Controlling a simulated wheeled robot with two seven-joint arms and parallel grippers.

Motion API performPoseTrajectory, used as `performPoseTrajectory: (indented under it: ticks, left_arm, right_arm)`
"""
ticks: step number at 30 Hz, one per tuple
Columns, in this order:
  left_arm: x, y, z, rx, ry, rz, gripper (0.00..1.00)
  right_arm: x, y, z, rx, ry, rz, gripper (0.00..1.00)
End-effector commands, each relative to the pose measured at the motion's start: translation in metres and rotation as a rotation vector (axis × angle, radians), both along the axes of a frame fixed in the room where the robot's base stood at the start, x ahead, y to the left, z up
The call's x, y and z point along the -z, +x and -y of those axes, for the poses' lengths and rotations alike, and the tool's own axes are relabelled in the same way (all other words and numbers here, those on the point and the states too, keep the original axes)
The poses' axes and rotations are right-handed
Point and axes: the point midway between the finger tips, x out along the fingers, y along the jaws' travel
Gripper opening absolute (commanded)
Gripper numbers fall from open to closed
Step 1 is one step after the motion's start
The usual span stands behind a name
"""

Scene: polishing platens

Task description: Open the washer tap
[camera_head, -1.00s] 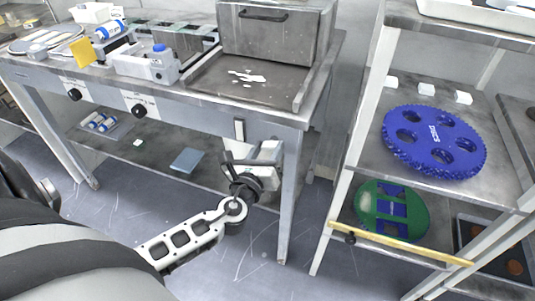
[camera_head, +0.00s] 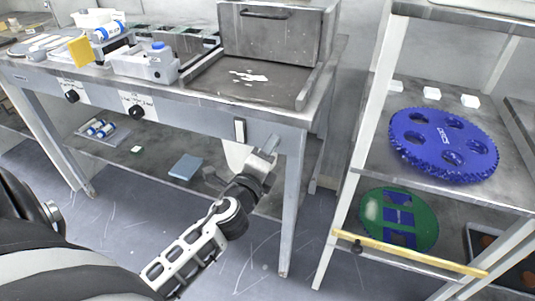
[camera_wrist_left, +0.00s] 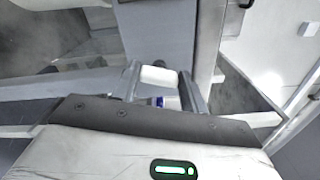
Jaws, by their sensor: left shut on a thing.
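My left gripper (camera_head: 266,152) is just below the table's front edge, right of centre, beside the front right leg. In the left wrist view its two fingers (camera_wrist_left: 160,84) stand close on either side of a small white block (camera_wrist_left: 158,76), and it is shut on this piece. I cannot tell for certain whether the block is the washer tap. Two black round knobs (camera_head: 72,96) (camera_head: 137,112) with white labels sit further left. My right gripper is not in view.
A metal basin with a raised back box (camera_head: 270,35) is above the gripper. The table leg (camera_head: 292,200) is close at its right. A rack at the right holds a blue platen (camera_head: 440,143), a green disc (camera_head: 372,208) and a yellow bar (camera_head: 410,254).

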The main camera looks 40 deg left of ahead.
Motion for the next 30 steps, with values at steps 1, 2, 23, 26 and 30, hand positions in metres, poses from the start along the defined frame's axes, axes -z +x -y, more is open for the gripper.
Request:
performPoseTrajectory:
  ticks: [1, 2, 23, 26, 30]
  left_arm:
    - [0.0014, -0.0004, -0.0002, -0.001, -0.037, 0.008, 0.21]
    - [0.0014, -0.0004, -0.0003, -0.002, -0.055, 0.013, 0.21]
    - [0.0017, -0.0003, -0.0004, -0.001, -0.216, 0.050, 0.21]
    - [0.0017, -0.0003, -0.0004, -0.001, -0.216, 0.050, 0.21]
    - [0.0017, -0.0003, -0.0004, -0.001, -0.215, 0.050, 0.52]
  right_arm:
    - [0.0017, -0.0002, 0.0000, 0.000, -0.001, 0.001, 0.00]
    - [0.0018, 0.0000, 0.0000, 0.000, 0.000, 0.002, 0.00]
    - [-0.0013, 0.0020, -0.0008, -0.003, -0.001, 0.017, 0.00]
    - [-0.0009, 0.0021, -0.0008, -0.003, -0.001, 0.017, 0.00]
    - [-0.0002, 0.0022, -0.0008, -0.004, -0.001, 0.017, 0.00]
